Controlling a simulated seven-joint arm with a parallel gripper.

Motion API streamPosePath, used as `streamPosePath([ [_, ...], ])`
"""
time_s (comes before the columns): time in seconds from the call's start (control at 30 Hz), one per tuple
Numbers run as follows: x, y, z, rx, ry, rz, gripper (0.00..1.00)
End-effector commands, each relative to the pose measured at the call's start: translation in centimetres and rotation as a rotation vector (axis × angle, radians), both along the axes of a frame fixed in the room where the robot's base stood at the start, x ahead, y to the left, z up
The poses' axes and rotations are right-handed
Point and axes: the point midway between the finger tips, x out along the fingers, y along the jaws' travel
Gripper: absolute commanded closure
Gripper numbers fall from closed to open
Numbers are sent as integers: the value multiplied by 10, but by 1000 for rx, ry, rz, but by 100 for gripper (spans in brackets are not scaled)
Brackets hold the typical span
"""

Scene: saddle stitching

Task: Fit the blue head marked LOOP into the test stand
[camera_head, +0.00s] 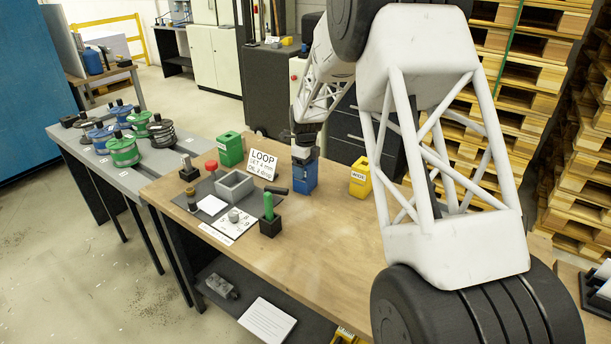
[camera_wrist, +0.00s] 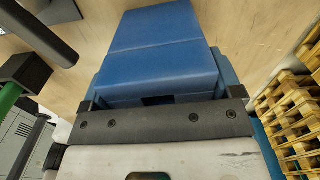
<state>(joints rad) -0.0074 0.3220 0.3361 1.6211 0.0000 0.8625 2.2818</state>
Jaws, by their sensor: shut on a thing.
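The blue head (camera_head: 304,178) is on or just above the wooden bench in the head view, below my gripper (camera_head: 304,148). My gripper is shut on the blue head, which fills the middle of the wrist view (camera_wrist: 165,50). Its marking is not readable in either view. A white sign reading LOOP (camera_head: 262,164) stands on the bench to the left of it. The test stand cannot be singled out for sure; a dark base plate with a grey open box (camera_head: 235,186) lies left of the sign. I cannot tell whether the head touches the bench.
A green head (camera_head: 230,149) stands behind the plate and a yellow head (camera_head: 360,177) marked WIDE stands right of the blue one. A green-handled tool (camera_head: 268,206) stands in a black block at front left. The bench front (camera_head: 320,240) is clear. Spools fill the left table.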

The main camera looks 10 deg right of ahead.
Motion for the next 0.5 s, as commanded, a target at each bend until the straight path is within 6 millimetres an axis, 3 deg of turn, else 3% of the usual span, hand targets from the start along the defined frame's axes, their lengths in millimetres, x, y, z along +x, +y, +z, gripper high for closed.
streamPosePath([
  [0.5, 1, 0, 11, 0, -4, 0, 72],
])
